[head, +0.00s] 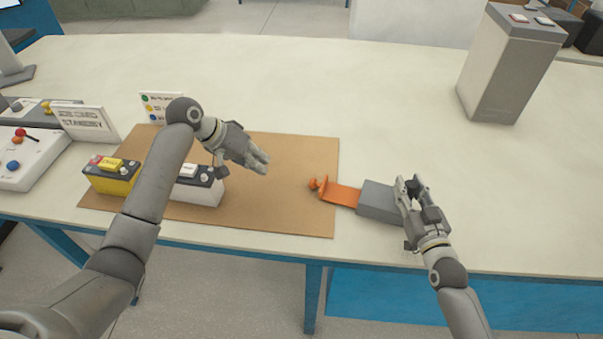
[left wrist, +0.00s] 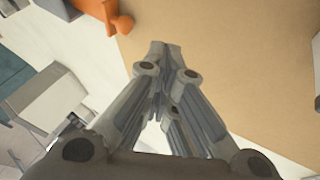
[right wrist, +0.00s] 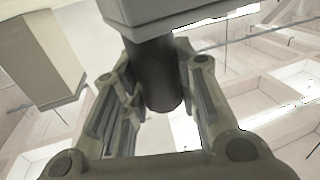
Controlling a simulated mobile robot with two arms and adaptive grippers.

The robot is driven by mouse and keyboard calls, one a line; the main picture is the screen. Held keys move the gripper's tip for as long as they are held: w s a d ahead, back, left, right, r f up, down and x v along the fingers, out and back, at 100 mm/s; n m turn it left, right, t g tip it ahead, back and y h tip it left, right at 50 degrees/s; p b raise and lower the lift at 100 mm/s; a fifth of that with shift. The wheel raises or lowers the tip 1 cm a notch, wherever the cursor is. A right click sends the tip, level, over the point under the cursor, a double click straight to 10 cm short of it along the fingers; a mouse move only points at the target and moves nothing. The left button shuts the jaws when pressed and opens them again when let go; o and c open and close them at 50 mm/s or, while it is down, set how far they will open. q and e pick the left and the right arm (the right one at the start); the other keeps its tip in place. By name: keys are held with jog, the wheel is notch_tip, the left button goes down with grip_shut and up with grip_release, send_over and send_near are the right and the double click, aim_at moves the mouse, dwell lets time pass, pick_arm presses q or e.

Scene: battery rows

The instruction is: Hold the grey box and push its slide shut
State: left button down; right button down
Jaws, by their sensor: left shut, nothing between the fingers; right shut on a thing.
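The grey box (head: 378,202) sits near the table's front edge, right of the brown mat. Its orange slide (head: 343,195) sticks out to the left, with an orange knob and end plate (head: 318,186) over the mat's right edge. My right gripper (head: 408,190) is at the box's right end. In the right wrist view the grey box (right wrist: 160,10) shows at the top, and its dark round handle (right wrist: 155,75) is between my fingers. My left gripper (head: 262,162) is shut and empty above the mat, left of the knob. The orange slide (left wrist: 93,8) also shows in the left wrist view.
A yellow battery (head: 108,182) and a white battery (head: 205,193) stand on the brown mat (head: 270,220), partly behind my left arm. A switch panel (head: 30,165) and signs are at the left. A large grey-topped battery (head: 505,75) stands back right. The table's middle back is clear.

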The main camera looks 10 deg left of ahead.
pick_arm(q)
jog(key=shift+m, duration=0.5)
jog(key=x, duration=0.3)
jog(key=w+x, duration=0.1)
jog(key=x, duration=0.2)
jog(key=d+r+x, duration=0.1)
jog(key=x, duration=0.3)
jog(key=shift+w, duration=0.35)
jog(key=d, duration=0.3)
jog(key=shift+s+d, duration=0.1)
jog(key=shift+s, duration=0.1)
jog(key=shift+d, duration=0.35)
jog(key=shift+s, duration=0.1)
send_near(346, 190)
jog(key=x, duration=0.5)
jog(key=shift+f, duration=0.1)
